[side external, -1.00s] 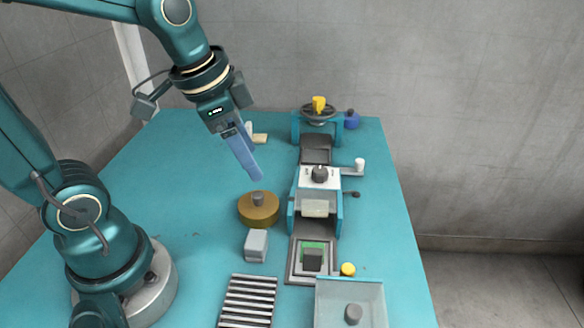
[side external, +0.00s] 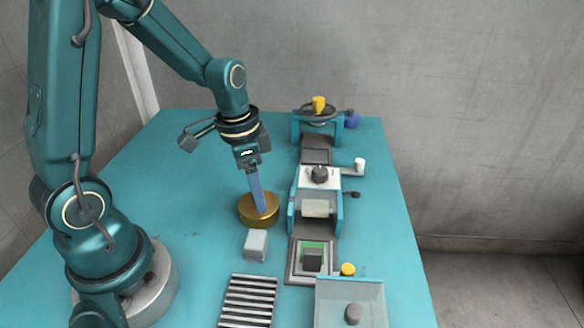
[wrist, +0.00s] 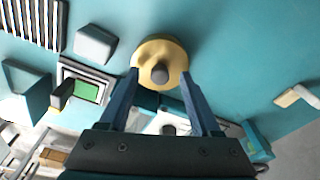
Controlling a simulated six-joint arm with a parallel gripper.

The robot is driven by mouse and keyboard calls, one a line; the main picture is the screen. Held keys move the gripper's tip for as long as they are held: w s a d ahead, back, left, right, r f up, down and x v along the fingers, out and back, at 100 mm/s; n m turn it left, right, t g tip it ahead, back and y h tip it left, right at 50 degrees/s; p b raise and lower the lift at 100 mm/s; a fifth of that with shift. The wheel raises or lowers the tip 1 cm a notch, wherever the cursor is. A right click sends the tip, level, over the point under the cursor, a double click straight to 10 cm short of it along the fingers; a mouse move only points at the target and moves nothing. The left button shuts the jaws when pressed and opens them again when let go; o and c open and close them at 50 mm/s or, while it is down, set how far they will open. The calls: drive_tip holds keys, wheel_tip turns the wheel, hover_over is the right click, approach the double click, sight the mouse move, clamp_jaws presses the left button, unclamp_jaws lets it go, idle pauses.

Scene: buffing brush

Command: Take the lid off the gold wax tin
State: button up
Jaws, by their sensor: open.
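The gold wax tin (side external: 259,215) stands upright on the teal table, left of the buffing machine. Its lid is on; the lid's grey knob (wrist: 160,74) shows in the wrist view, and the gold lid (wrist: 150,52) shows around it. My gripper (side external: 262,210) points down at the tin in the side view, and its blue fingers hide the knob there. In the wrist view my gripper (wrist: 162,78) is open, one finger on each side of the knob. Nothing is held. I cannot tell whether the fingertips touch the lid.
A grey-white block (side external: 256,244) stands just in front of the tin. The machine with its white plate and grey knob (side external: 320,174) is close on the right. A slatted rack (side external: 248,300) and a clear-walled bin (side external: 350,300) are at the front. The table left of the tin is clear.

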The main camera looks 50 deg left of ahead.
drive_tip(key=shift+f, duration=0.1)
drive_tip(key=shift+c, duration=0.2)
clamp_jaws()
drive_tip(key=shift+r, duration=0.2)
